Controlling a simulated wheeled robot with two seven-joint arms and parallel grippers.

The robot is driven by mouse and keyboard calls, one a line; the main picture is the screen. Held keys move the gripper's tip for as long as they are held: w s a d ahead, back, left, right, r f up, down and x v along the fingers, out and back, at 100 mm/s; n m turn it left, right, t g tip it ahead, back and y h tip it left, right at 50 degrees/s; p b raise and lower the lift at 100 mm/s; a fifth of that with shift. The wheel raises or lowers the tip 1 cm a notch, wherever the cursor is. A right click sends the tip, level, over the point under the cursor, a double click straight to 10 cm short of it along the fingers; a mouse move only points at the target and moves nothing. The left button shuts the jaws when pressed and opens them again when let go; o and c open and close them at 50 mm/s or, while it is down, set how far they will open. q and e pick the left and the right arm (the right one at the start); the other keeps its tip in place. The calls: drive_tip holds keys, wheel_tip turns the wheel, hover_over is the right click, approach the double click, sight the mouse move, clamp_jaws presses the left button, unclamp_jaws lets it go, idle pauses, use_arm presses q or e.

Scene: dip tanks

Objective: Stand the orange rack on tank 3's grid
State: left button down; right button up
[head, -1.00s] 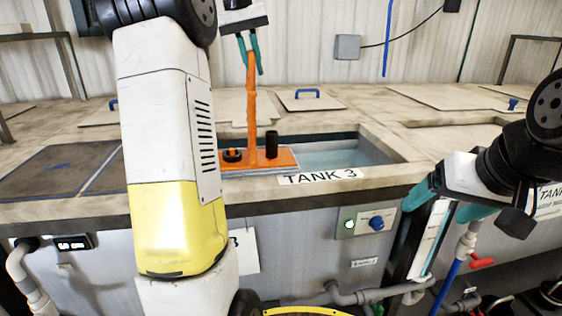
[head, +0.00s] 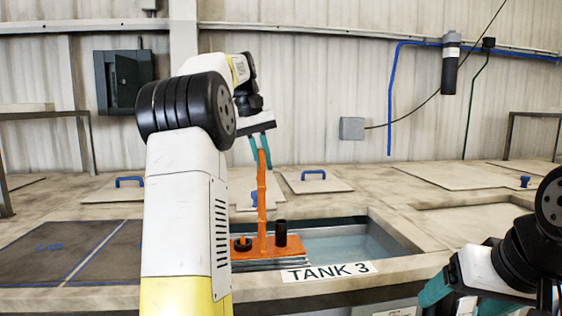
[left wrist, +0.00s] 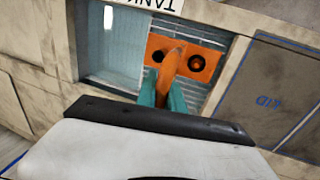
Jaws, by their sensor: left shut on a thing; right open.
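The orange rack (head: 266,247) has a flat base, a tall upright handle and black round parts on its base. It is at the left part of the tank 3 opening, behind the TANK 3 label (head: 328,272). My left gripper (head: 260,150) is shut on the top of the handle. In the left wrist view the rack (left wrist: 187,60) lies over the grey slatted grid (left wrist: 212,38), beside open water (left wrist: 115,48). I cannot tell whether its base touches the grid. My right gripper (head: 462,298) is open and empty, low at the right, partly cut off.
Lids with blue handles (head: 316,182) lie behind the tank. Dark panels (head: 60,247) lie to the left. Water (head: 345,245) shows in the tank's right part. My left arm hides the deck left of the rack.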

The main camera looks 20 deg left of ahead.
use_arm(q)
drive_tip(key=shift+f, duration=3.3)
drive_tip(key=c, duration=1.5)
unclamp_jaws()
drive_tip(key=shift+f, duration=0.2)
drive_tip(key=shift+o, duration=0.2)
drive_tip(key=shift+r, duration=0.1)
wheel_tip(320, 180, up, 12)
hover_over(264, 185)
drive_tip(key=w+a, duration=0.3)
drive_tip(key=a, duration=0.1)
drive_tip(key=shift+a, duration=0.2)
drive_tip(key=shift+d, duration=0.1)
